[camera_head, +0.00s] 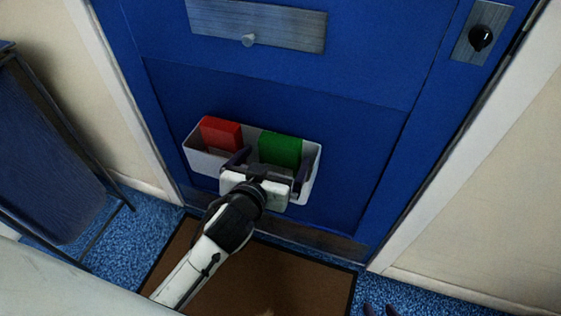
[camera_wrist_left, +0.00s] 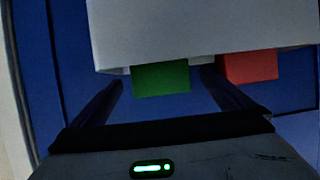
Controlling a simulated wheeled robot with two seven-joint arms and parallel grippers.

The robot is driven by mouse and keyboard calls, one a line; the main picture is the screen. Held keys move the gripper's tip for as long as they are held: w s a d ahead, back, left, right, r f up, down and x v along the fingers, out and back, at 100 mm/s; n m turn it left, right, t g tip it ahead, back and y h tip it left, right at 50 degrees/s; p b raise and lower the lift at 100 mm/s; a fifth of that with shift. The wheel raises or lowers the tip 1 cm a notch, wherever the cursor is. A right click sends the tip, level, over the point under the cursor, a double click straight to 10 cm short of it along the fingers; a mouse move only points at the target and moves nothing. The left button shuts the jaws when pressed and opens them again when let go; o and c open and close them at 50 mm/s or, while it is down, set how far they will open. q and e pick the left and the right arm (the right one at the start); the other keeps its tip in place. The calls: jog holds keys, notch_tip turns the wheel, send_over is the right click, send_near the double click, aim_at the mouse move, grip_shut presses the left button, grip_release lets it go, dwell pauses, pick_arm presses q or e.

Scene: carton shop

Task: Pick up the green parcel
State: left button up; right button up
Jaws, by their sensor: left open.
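The green parcel (camera_head: 281,148) stands upright in the right part of a white open bin (camera_head: 204,162) on the blue door. In the left wrist view the green parcel (camera_wrist_left: 160,80) shows below the bin's pale wall (camera_wrist_left: 190,35), between my finger lines. My left gripper (camera_head: 273,162) is open in front of the bin, its fingers spread to either side of the green parcel; the left wrist view shows the fingers (camera_wrist_left: 163,80) apart too. I cannot tell whether they touch it. The tips of my right gripper (camera_head: 379,310) show apart at the bottom edge, with nothing seen between them.
A red parcel (camera_head: 221,133) stands in the bin's left part, and the red parcel (camera_wrist_left: 248,66) is right of the green one in the wrist view. The door (camera_head: 370,130) has a metal plate (camera_head: 258,24) and a knob (camera_head: 481,38). A brown mat (camera_head: 285,285) lies below.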

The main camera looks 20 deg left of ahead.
aim_at(278, 154)
pick_arm(q)
jog(key=shift+b+x, duration=0.5)
jog(key=shift+x, duration=2.25)
jog(key=c, duration=1.3)
